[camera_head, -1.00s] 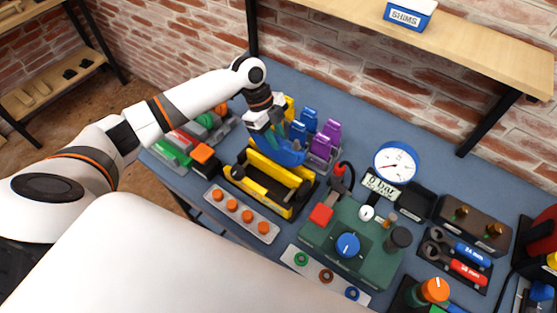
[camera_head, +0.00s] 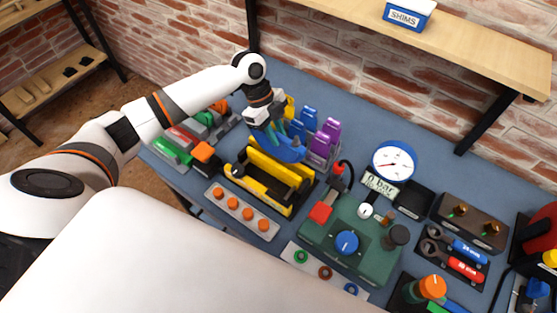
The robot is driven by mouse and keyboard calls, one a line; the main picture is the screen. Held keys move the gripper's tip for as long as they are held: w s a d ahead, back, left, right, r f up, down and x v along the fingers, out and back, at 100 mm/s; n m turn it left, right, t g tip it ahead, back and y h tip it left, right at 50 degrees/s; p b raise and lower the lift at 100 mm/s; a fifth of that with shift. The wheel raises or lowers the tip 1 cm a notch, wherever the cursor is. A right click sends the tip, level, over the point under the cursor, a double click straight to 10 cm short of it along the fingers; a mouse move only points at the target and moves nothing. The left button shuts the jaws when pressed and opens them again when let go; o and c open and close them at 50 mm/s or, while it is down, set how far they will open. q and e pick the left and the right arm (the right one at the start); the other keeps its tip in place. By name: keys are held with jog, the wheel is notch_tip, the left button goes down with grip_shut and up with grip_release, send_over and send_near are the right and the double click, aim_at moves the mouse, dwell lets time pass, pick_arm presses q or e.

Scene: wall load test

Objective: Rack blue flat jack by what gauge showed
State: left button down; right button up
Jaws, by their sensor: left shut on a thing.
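My left gripper (camera_head: 267,128) is shut on the blue flat jack (camera_head: 288,151), seen at an angle. The jack is held just above and behind the yellow-and-black press frame (camera_head: 268,178); I cannot tell whether they touch. Behind it stands a rack holding yellow, blue (camera_head: 308,117) and purple (camera_head: 328,135) pieces, partly hidden by the gripper and jack. The round blue-rimmed gauge (camera_head: 394,161) stands right of the rack, its needle pointing to the lower left. A small display (camera_head: 380,184) below it appears to read 0 bar. My right gripper is out of view.
A tray with green and red pieces (camera_head: 172,151) lies at the left. A strip with orange knobs (camera_head: 241,212) lies in front. The green pump unit (camera_head: 350,240) stands right of the frame, with wrenches (camera_head: 455,255) beyond. A shelf (camera_head: 480,45) overhangs the back.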

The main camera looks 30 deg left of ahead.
pick_arm(q)
jog(key=shift+r+p, duration=1.7)
jog(key=shift+r, duration=0.3)
jog(key=shift+f, duration=0.1)
